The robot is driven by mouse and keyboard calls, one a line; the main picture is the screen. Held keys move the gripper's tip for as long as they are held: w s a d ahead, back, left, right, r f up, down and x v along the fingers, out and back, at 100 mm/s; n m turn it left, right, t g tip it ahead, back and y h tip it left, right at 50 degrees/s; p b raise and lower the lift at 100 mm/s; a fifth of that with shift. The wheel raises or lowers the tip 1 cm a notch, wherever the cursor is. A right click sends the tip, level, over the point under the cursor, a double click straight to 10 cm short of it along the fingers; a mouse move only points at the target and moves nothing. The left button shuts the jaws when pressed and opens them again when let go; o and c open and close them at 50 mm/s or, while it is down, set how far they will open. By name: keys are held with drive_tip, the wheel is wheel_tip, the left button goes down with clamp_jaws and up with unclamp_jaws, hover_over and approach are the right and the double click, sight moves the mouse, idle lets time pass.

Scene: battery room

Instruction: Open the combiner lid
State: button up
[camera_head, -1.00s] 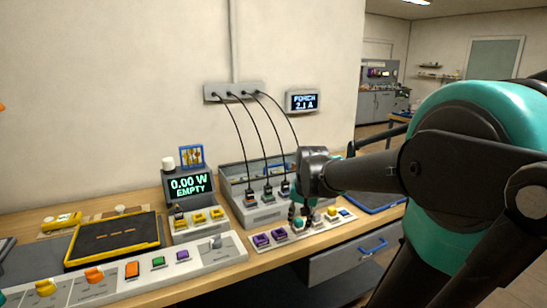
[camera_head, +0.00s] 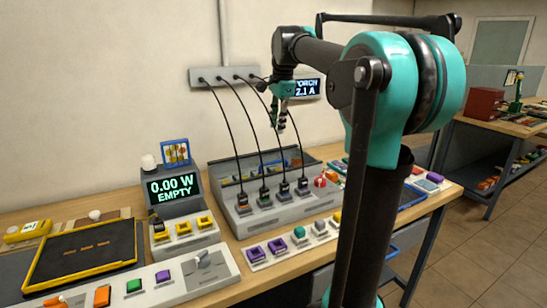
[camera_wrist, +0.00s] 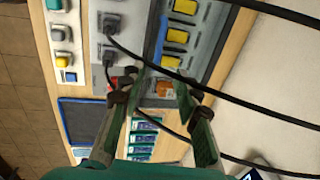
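The grey box with plugs and black cables (camera_head: 290,207) stands on the bench and looks like the combiner. I cannot tell for sure which part is its lid; a framed, see-through section (camera_head: 222,170) rises behind the plugs. The plugs and part of the box also show in the wrist view (camera_wrist: 101,50). My gripper (camera_head: 279,128) hangs in the air above the box, fingers down, apart from it. In the wrist view its two fingers (camera_wrist: 156,92) are spread with nothing held between them. A red knob (camera_head: 320,181) sits at the box's right end.
Black cables run from the wall socket strip (camera_head: 225,77) down past my gripper and cross the wrist view. A display reading EMPTY (camera_head: 173,187) stands to the left. A black tray with yellow edges (camera_head: 35,283) lies further left. My arm hides part of the bench's right side.

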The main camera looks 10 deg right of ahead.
sight(274, 162)
drive_tip(key=f, duration=0.4)
drive_tip(key=w+f, duration=0.1)
drive_tip(key=f, duration=0.4)
drive_tip(key=w+f, duration=0.1)
drive_tip(key=f, duration=0.3)
drive_tip(key=shift+w+a+f, duration=0.25)
drive_tip(key=shift+a+f, duration=0.1)
drive_tip(key=shift+a, duration=0.05)
clamp_jaws()
